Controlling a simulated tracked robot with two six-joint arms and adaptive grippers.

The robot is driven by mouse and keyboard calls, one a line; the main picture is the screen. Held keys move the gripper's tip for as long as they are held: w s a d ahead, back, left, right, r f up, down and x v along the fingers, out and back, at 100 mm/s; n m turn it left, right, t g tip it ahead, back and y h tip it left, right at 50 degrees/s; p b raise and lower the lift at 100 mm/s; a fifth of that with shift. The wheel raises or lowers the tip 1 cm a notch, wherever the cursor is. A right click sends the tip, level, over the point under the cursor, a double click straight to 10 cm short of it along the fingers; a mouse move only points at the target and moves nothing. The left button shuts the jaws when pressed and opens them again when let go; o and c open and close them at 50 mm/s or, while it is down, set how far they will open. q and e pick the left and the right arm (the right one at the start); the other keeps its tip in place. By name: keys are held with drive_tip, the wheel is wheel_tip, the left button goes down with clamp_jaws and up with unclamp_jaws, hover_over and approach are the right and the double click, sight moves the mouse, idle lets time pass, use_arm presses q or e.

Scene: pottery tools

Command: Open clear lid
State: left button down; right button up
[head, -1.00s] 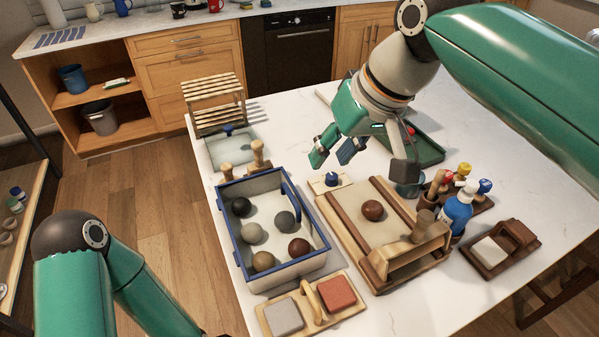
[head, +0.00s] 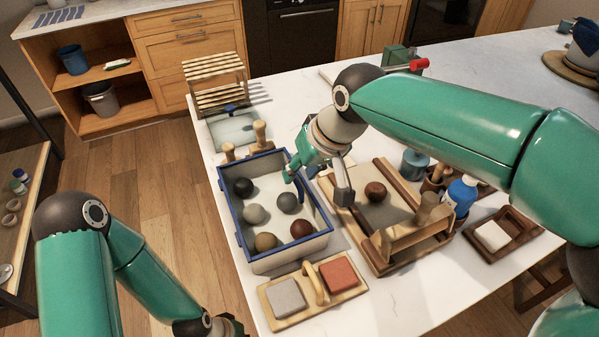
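A light box with a blue rim (head: 262,252) stands left of the table's middle with several clay balls inside. A blue bar handle (head: 310,204) is on its right side. The clear lid is hard to make out; I cannot tell its exact edges over the box. My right gripper (head: 317,187) is over the box's right edge with its fingers spread, one near the blue rim and the other to the right. I cannot see whether it touches the handle. My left gripper (head: 226,326) is low at the bottom edge, off the table, mostly cut off.
A wooden board with a brown ball (head: 375,192) stands right of the box. A tray with a grey block and a red block (head: 338,274) lies in front. A slatted rack (head: 216,84) and a glassy panel (head: 236,130) are behind. A blue bottle (head: 459,195) stands right.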

drive_tip(key=shift+x, duration=0.85)
clamp_jaws()
